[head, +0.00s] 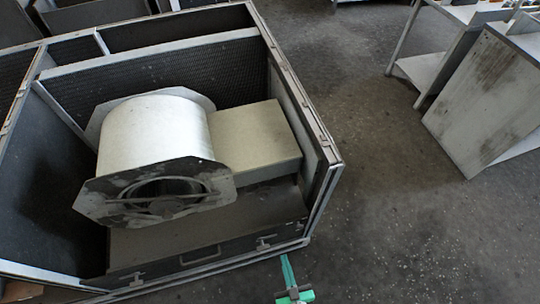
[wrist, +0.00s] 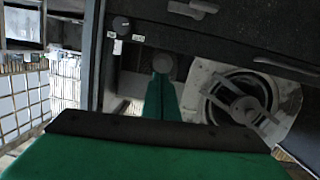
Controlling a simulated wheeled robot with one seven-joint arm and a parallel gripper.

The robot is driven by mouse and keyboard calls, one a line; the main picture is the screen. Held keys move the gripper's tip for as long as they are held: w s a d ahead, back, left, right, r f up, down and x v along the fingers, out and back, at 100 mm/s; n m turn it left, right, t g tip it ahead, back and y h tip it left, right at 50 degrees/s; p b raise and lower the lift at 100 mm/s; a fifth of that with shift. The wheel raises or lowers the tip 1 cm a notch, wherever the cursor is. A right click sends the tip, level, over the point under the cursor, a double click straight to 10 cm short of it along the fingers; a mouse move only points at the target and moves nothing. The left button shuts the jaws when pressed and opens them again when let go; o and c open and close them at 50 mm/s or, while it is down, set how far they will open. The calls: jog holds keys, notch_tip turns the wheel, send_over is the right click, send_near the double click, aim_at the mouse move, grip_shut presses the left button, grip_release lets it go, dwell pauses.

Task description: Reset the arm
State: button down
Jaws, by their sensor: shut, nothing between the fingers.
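My gripper (head: 285,258) shows at the bottom of the head view, its thin green fingers together and empty. It is just outside the near right corner of the blower housing (head: 325,160); I cannot tell whether it touches. In the wrist view the green fingers (wrist: 161,70) are shut, with nothing between them. The housing is an open-topped box with dark walls and a pale metal rim. Inside it lies a blower with a pale drum (head: 155,130) and a round inlet, which also shows in the wrist view (wrist: 238,95).
A beige box (head: 252,135) joins the blower's right side. The housing's near side has a handle (head: 200,256) and latches. Grey metal shelving (head: 425,75) and a tilted stained panel (head: 485,100) stand at the right. The floor (head: 400,220) between is clear.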

jog(key=s+a+r+m, duration=0.1)
jog(key=s+a+r, duration=0.1)
jog(key=r, duration=0.8)
jog(key=s+a+r+h, duration=0.1)
jog(key=s+a+r, duration=0.2)
jog(key=r, duration=0.6)
jog(key=s+a+r+m+h, duration=0.1)
jog(key=s+r, duration=0.4)
jog(key=r, duration=0.5)
jog(key=shift+s+a+r+m, duration=0.15)
jog(key=shift+a+r+m, duration=0.15)
jog(key=shift+a, duration=0.4)
